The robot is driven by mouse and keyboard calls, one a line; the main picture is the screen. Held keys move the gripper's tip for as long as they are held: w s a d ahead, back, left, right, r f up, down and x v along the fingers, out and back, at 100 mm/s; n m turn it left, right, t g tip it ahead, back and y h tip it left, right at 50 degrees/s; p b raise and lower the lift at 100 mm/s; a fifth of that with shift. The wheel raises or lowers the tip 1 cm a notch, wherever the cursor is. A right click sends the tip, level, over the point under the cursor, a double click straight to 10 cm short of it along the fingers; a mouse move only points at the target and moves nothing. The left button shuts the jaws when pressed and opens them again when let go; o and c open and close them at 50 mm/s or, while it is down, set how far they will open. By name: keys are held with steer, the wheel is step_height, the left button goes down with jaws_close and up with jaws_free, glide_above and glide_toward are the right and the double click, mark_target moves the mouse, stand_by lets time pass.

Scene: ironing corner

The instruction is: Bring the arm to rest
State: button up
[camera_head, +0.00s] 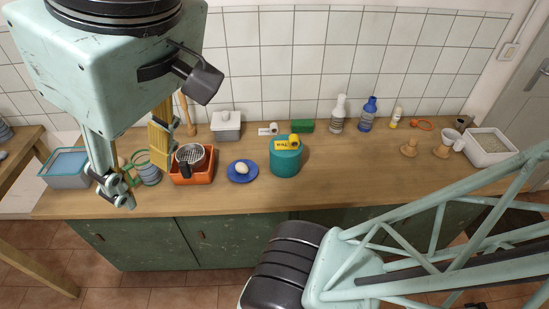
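My gripper (146,168) hangs at the left of the head view, below its pale green housing. Its two fingers point down and stand apart, and I see nothing held between them. It appears above the left part of the wooden counter (330,196), in front of the blue-grey tub and the orange bin in the picture. Its height above the counter is hard to tell. My arm's pale green truss crosses the lower right, in front of the counter.
A blue-grey tub (60,181), an orange bin (193,177), a blue plate (243,176) with an egg-like object and a teal pot (286,160) stand on the counter. Bottles (368,117) stand at the back; a white tray (492,150) is right. The front-middle counter is clear.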

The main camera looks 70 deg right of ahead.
steer(key=shift+s+f, duration=0.1)
steer(key=shift+s, duration=0.05)
steer(key=shift+f+b, duration=0.95)
steer(key=shift+b, duration=0.1)
stand_by(0.5)
